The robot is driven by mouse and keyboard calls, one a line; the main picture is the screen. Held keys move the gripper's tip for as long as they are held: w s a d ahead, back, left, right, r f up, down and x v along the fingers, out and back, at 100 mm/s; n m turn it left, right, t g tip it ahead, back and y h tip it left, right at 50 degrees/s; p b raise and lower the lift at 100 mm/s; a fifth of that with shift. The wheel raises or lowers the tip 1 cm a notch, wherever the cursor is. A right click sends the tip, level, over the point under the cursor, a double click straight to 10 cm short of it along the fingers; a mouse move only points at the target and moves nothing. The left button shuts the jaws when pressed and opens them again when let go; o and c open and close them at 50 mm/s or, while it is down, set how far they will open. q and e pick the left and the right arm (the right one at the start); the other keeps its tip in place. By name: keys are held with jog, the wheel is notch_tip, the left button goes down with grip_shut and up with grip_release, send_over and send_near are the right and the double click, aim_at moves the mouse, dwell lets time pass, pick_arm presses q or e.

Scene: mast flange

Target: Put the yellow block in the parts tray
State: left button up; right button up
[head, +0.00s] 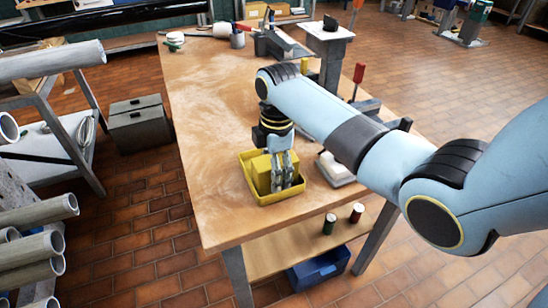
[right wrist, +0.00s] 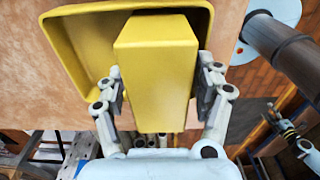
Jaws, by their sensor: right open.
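The yellow block (head: 261,174) stands inside the yellow parts tray (head: 246,160), near the front of the wooden table. In the right wrist view, the block (right wrist: 157,62) lies between my fingers, with the tray wall (right wrist: 72,48) around its far side. My right gripper (head: 285,172) points down into the tray and is open, one finger on each side of the block. The right wrist view also shows the gripper (right wrist: 160,84). Whether the block's base touches the tray floor is hidden.
A white box-like item (head: 336,170) sits right of the tray, partly behind my right arm. The table's left half (head: 205,110) is clear. Cans (head: 329,223) stand on the lower shelf.

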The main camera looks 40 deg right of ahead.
jog(key=r, duration=1.2)
jog(key=shift+d, duration=0.3)
jog(key=shift+f, duration=0.1)
